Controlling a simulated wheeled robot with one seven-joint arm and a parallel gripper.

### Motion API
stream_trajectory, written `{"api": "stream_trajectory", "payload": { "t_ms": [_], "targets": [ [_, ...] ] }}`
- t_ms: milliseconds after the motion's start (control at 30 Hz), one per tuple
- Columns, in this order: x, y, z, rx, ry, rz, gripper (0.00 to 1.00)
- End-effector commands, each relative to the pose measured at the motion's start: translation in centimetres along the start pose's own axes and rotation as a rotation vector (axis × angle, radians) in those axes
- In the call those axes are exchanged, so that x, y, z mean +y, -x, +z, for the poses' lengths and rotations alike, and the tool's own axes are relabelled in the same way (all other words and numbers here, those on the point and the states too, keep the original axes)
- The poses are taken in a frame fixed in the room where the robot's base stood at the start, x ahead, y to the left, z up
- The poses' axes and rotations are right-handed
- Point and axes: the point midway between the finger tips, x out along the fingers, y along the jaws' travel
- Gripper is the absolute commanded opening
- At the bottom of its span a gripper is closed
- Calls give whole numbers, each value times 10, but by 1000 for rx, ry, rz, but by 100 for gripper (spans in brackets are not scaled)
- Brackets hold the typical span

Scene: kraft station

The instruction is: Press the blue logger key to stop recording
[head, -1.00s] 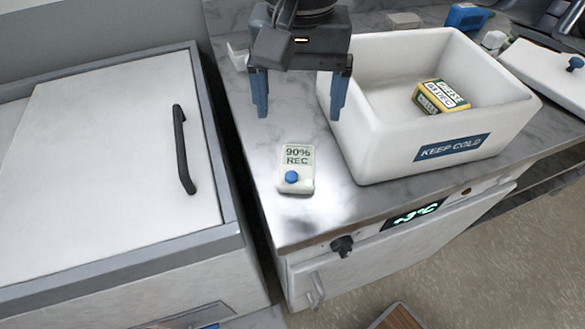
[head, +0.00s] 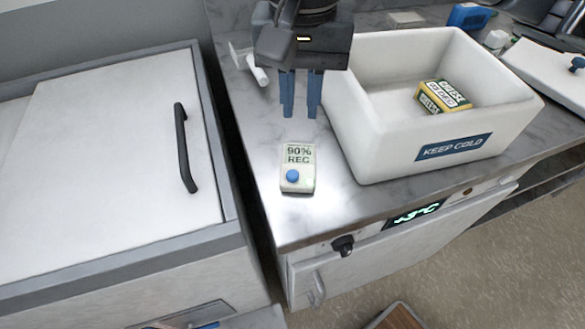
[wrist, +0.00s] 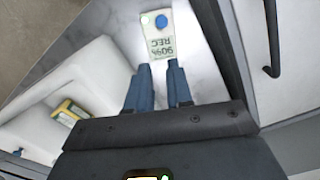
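The logger (head: 299,168) is a small white box lying on the steel counter, its display reading "90% REC". Its round blue key (head: 292,176) is at the end nearer the counter's front edge. My gripper (head: 300,115) is above the counter, behind the logger in the head view, fingers pointing down. Its blue fingers are partly closed with a narrow gap and nothing between them. In the wrist view the logger (wrist: 168,45) and its blue key (wrist: 161,21) lie beyond the fingertips (wrist: 159,66), apart from them.
A white "KEEP COLD" bin (head: 350,150) with a cheese pack (head: 443,97) stands right of the logger. A white lidded chest with a black handle (head: 185,148) is at the left. A white item (head: 257,70) is partly behind my gripper. Counter around the logger is clear.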

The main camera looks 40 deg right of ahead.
Motion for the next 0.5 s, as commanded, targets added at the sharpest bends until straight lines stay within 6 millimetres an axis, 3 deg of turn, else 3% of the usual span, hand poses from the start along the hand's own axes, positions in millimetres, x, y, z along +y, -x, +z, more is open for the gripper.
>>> {"api": "stream_trajectory", "payload": {
  "t_ms": [200, 500],
  "targets": [
    [0, 0, 0, 0, 0, 0, 0],
    [0, 0, 0, 0, 0, 0, 0]
  ]
}}
